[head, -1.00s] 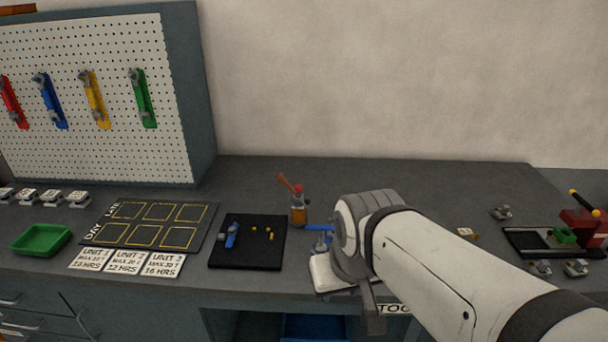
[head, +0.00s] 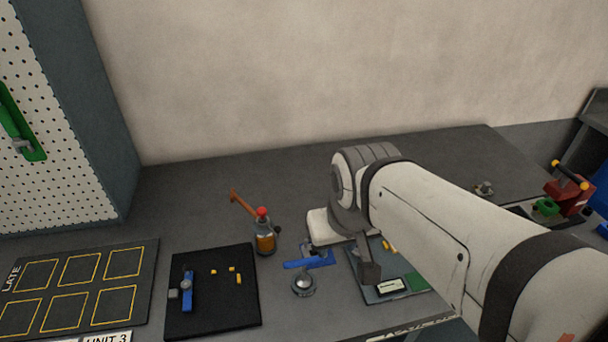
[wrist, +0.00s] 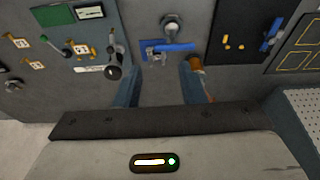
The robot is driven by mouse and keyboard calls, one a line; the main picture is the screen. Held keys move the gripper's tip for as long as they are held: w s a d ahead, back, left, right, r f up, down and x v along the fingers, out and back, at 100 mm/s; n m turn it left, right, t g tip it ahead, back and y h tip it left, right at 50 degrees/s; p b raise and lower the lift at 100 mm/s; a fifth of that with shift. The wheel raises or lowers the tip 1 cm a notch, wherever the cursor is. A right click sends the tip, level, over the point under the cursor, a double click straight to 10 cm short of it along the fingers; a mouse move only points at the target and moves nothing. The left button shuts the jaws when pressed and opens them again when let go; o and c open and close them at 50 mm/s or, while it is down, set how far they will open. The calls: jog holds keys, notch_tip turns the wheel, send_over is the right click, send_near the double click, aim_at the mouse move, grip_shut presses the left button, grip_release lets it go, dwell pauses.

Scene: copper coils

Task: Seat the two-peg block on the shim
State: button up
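My gripper (wrist: 160,82) is open in the wrist view, its two blue-grey fingers apart with bare bench between them. In the head view my arm hides most of it. A blue bar with small grey parts (wrist: 168,48) lies just beyond the fingertips; it also shows in the head view (head: 308,262). A round grey knob-like piece (wrist: 171,26) is beside it. Small yellow pieces with pegs (wrist: 83,50) lie on the left in the wrist view. I cannot tell which piece is the two-peg block or which is the shim.
A bottle with a red top (head: 264,232) stands left of my arm. A black mat (head: 210,315) holds a blue tool (head: 187,291) and several yellow bits. A dark panel with yellow outlines (head: 75,285) lies farther left. A red device (head: 567,192) stands at the right. The back bench is mostly clear.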

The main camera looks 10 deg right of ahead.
jog(key=shift+s+d, duration=0.1)
jog(key=shift+d, duration=0.1)
jog(key=shift+o, duration=1)
jog(key=shift+w, duration=0.2)
jog(key=o, duration=0.4)
jog(key=shift+g, duration=0.3)
jog(key=w, duration=0.1)
jog(key=w+d, duration=0.1)
jog(key=w+f, duration=0.1)
jog(key=w, duration=0.1)
jog(key=shift+w+d, duration=0.1)
jog(key=shift+d, duration=0.15)
jog(key=shift+o, duration=0.4)
jog(key=w+f+g, duration=0.1)
jog(key=w+f, duration=0.3)
jog(key=w, duration=0.4)
jog(key=shift+f, duration=0.2)
jog(key=w+f+g, duration=0.1)
jog(key=w+f, duration=0.8)
jog(key=f, duration=0.2)
jog(key=shift+w+f+n+g, duration=0.25)
jog(key=shift+f+n+g, duration=0.1)
jog(key=shift+n+g, duration=0.05)
